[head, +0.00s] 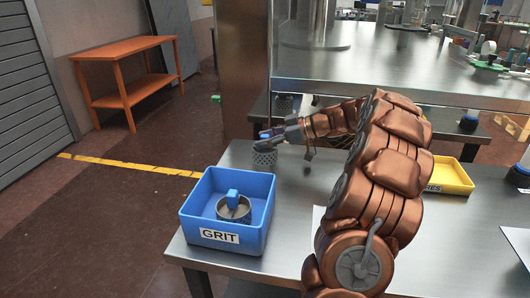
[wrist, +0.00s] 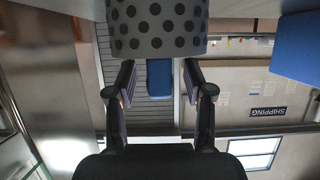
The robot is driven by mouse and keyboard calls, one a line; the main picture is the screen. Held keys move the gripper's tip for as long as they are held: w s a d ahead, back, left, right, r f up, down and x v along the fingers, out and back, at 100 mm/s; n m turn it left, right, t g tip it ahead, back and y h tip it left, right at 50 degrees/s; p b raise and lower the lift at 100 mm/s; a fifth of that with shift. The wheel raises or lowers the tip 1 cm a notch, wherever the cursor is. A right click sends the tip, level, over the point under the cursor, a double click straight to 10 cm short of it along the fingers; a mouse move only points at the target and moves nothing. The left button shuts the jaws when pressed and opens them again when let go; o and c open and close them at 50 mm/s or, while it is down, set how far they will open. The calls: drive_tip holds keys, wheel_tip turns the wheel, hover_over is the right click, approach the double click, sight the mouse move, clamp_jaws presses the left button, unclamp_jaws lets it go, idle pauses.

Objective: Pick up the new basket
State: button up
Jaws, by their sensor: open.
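A grey perforated basket (head: 264,158) stands near the table's far-left edge, partly hidden under my gripper (head: 268,137). In the wrist view, which looks upside down, the basket (wrist: 155,32) shows as a grey wall with dark round holes. A blue block-like handle (wrist: 160,80) projects from it. My gripper (wrist: 160,70) is open, with one finger on each side of the handle and a visible gap on both sides. A second round basket (head: 234,211) with a blue handle sits inside the blue GRIT bin (head: 222,239).
The steel table (head: 285,215) is bare between the GRIT bin and my arm. A yellow bin (head: 452,176) lies behind my arm at right. A metal column (head: 243,70) stands beyond the table. An orange bench (head: 125,62) is on the floor at left.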

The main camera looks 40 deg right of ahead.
clamp_jaws()
idle(0.4)
